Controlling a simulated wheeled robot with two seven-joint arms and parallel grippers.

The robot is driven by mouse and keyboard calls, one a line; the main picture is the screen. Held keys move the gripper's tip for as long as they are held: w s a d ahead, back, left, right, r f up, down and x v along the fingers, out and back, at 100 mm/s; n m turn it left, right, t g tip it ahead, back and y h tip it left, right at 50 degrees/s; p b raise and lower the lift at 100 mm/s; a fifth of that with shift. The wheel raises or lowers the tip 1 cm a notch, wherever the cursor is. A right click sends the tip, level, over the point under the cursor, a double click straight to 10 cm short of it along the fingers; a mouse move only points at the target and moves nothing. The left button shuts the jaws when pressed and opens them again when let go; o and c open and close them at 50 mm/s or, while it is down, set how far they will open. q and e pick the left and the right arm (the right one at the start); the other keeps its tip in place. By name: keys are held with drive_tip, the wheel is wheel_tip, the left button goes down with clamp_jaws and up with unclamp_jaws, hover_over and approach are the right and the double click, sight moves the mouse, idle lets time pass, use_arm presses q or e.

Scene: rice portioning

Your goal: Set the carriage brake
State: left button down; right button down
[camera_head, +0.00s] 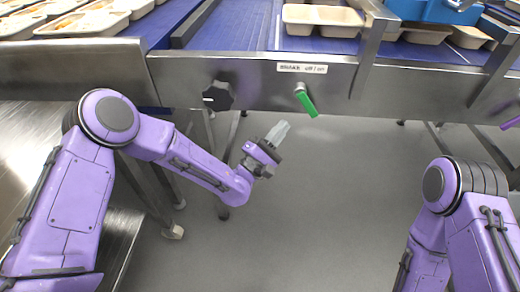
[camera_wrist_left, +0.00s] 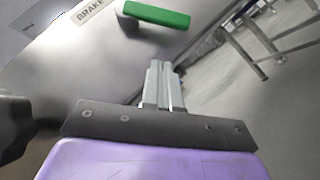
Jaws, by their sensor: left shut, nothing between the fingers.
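The brake lever is a green handle (camera_head: 307,102) on the steel front rail, below a white label reading "BRAKE off / on" (camera_head: 302,68). It slants down and to the right from its pivot. In the left wrist view the green handle (camera_wrist_left: 157,14) shows at the top, just beyond the fingertips, with the label (camera_wrist_left: 90,10) to its left. My left gripper (camera_head: 283,126) is shut and empty, below and left of the handle and apart from it; its grey fingers also show in the wrist view (camera_wrist_left: 158,70). My right gripper's fingers are out of view.
A black knob (camera_head: 218,96) sits on the rail left of the lever. Above the rail are a blue belt (camera_head: 240,25), beige trays (camera_head: 322,18) and a blue box (camera_head: 435,10). Steel legs stand below. The grey floor between my arms is clear.

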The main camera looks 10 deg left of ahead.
use_arm(q)
drive_tip(key=v, duration=0.8)
drive_tip(key=shift+s, duration=0.3)
drive_tip(key=shift+a+r, duration=0.1)
